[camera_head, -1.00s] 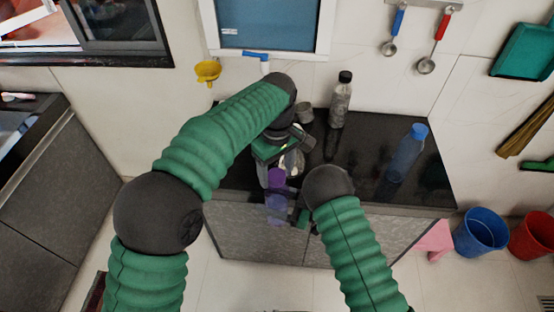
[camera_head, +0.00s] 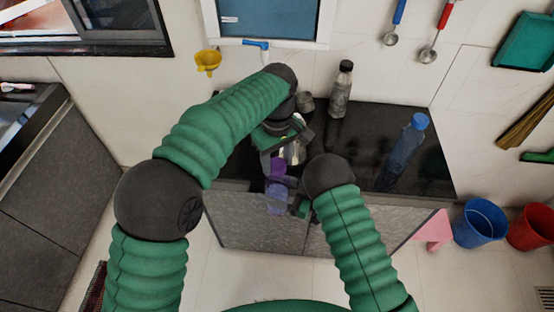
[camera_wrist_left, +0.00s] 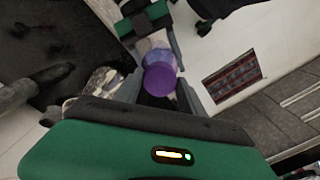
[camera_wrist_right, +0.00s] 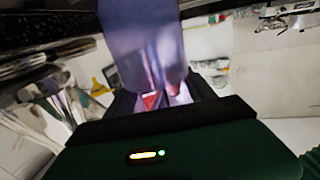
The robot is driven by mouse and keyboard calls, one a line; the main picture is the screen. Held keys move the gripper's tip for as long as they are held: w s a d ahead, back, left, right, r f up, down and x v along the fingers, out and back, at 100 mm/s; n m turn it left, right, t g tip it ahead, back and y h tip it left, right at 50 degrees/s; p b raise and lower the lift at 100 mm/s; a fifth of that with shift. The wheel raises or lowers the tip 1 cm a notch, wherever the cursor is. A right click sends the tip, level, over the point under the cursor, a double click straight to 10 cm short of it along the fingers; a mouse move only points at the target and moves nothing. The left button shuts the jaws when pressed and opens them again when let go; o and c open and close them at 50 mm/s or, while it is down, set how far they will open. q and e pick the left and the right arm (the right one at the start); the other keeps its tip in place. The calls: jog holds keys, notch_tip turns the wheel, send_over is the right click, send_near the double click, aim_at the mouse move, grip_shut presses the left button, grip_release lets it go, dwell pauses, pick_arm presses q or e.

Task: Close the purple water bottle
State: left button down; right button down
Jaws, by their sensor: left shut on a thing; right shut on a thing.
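The purple water bottle stands in front of the counter's front edge, held between my two grippers. Its purple cap (camera_head: 277,168) is at the top and its translucent violet body (camera_head: 275,202) below. In the left wrist view the round purple cap (camera_wrist_left: 160,82) sits between the fingers of my left gripper (camera_wrist_left: 158,92), which is shut on it from above. My right gripper (camera_wrist_right: 160,98) is shut on the bottle body (camera_wrist_right: 140,50), which fills the upper middle of the right wrist view. Whether the cap is seated on the neck cannot be told.
The dark counter (camera_head: 375,125) holds a grey bottle with a black cap (camera_head: 341,90), a blue bottle (camera_head: 404,145), a small grey cup (camera_head: 306,102) and a shiny metal object (camera_head: 292,152). Blue (camera_head: 481,223) and red (camera_head: 530,227) buckets stand on the floor at right.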

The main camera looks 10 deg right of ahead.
pick_arm(q)
jog(key=m, duration=0.5)
jog(key=shift+d, duration=0.1)
jog(key=m, duration=1.2)
jog(key=c, duration=0.6)
grip_release()
notch_tip(320, 180, up, 12)
jog(key=shift+w+d+f, duration=0.1)
jog(key=shift+w, duration=0.05)
